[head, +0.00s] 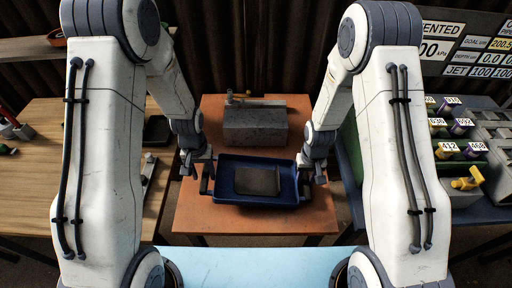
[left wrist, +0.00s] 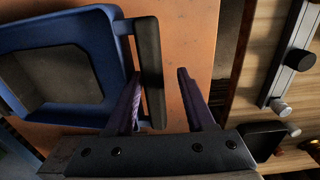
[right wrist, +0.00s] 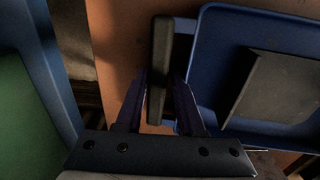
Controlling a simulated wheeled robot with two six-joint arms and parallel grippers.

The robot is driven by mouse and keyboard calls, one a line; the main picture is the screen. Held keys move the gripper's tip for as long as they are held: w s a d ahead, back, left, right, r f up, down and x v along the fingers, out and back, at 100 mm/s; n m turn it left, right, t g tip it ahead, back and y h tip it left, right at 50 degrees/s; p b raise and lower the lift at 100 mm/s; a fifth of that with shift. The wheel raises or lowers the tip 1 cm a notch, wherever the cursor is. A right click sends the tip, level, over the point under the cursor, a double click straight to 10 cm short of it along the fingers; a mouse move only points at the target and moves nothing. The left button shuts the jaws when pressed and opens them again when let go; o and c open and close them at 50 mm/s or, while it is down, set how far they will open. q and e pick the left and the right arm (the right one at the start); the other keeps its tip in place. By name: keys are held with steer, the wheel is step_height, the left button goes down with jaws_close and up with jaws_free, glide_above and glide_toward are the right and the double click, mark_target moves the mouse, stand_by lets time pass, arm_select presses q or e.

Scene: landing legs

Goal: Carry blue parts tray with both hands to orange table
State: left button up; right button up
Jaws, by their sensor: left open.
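The blue parts tray (head: 228,190) sits level on the orange table (head: 195,222), with a flat grey piece (head: 258,180) lying in it. My left gripper (head: 203,172) is at the tray's left handle. In the left wrist view it is open (left wrist: 160,72), with the dark handle (left wrist: 151,60) between its fingers, close to one finger and clear of the other. My right gripper (head: 312,172) is at the right handle. In the right wrist view its fingers (right wrist: 161,78) stand close on both sides of the dark handle (right wrist: 161,50) and look shut on it.
A grey block-like case (head: 254,126) stands on the orange table behind the tray. A wooden bench (head: 38,185) is at the left. A bench with numbered parts (head: 455,150) is at the right. A light blue surface (head: 255,265) lies in front.

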arm_select(q)
step_height(320, 180, up, 8)
steer(key=shift+d+r, duration=0.1)
steer(key=shift+r, duration=0.1)
arm_select(e)
steer(key=shift+a+f, duration=0.1)
steer(key=o, duration=0.5)
steer(key=shift+o, duration=0.2)
arm_select(q)
steer(key=shift+w, duration=0.1)
steer(key=shift+f, duration=0.1)
arm_select(e)
step_height(320, 180, up, 8)
steer(key=shift+r, duration=0.15)
